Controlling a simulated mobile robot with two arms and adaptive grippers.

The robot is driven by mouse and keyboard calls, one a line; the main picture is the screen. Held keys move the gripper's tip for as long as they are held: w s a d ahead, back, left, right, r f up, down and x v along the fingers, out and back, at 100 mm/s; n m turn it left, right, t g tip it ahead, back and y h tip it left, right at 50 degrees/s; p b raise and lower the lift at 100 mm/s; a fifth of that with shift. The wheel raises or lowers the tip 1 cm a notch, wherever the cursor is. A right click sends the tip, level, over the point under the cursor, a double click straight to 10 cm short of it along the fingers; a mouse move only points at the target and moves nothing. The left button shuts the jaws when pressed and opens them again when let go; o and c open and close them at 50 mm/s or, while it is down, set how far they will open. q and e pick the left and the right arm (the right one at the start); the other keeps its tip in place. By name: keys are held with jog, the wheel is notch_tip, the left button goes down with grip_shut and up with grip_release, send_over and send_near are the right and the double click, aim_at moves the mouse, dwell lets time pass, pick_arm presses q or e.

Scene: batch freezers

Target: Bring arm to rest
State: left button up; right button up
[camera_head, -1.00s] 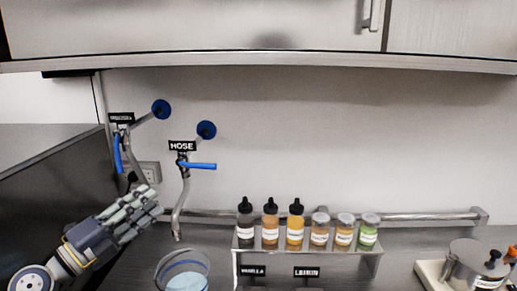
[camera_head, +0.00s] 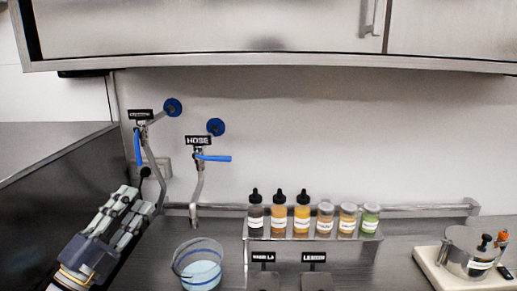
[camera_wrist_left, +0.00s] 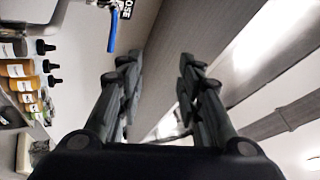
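My left gripper (camera_head: 136,204) is at the lower left of the head view, pointing up and to the right. It is left of the clear bucket and below the left tap. In the left wrist view its two fingers (camera_wrist_left: 157,85) stand apart with nothing between them, so it is open and empty. My right gripper is not in view.
A clear bucket (camera_head: 199,272) with pale contents stands below the hose tap (camera_head: 197,170). Another tap with a blue handle (camera_head: 138,147) is further left. Several bottles and jars stand on a metal shelf (camera_head: 312,238). A metal pot (camera_head: 468,252) sits at right. A steel cabinet (camera_head: 210,28) hangs above.

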pick_arm(q)
jog(key=s+a+f+n+g+y, duration=0.3)
jog(key=s+a+f+n+y, duration=0.1)
jog(key=f+n+y, duration=0.55)
jog(key=s+a+f+n+g+y, duration=0.3)
jog(key=s+f+n+y, duration=0.25)
jog(key=f+n, duration=0.55)
jog(key=s+d+f+m+g+h, duration=0.1)
jog(key=s+d+f+g+h, duration=0.2)
jog(key=s+d+f+g, duration=0.55)
jog(key=s+d+f+g+h, duration=0.3)
jog(key=s+d+f, duration=0.2)
jog(key=s+f, duration=0.65)
notch_tip(320, 180, down, 27)
jog(key=s+g+b, duration=0.1)
jog(key=s+b, duration=0.2)
jog(key=s+a+f+b, duration=0.1)
jog(key=s+f, duration=0.7)
jog(key=f, duration=0.1)
jog(key=s+a+f+g+b, duration=0.1)
jog(key=s+a+f, duration=0.1)
jog(key=s+f, duration=0.7)
jog(key=shift+a+f+y, duration=0.3)
jog(key=shift+f+y, duration=0.1)
jog(key=shift+f, duration=0.1)
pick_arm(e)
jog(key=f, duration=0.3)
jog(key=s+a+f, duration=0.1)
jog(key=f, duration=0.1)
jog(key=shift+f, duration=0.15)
